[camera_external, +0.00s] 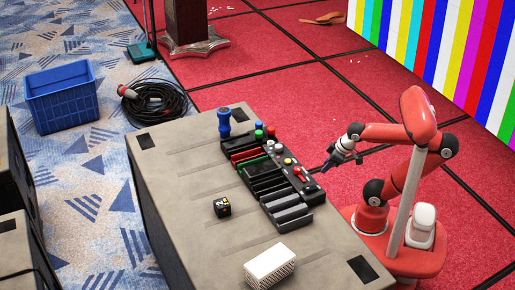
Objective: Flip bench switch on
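A grey bench (190,190) carries a black control panel (314,190) along its right side. On it a small red switch or lever (298,171) stands among knobs and buttons; I cannot tell which way it is set. My gripper (331,167) is to the right of the panel, apart from the red lever, pointing down and left. It is dark and small, and I cannot tell whether its fingers are open.
Black, red and green slotted pieces lie left of the panel. A blue knobbed object (224,122), a black cube (222,208) and a white ribbed block (269,267) are on the bench. A blue crate (62,100) and coiled cable (155,103) are on the floor.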

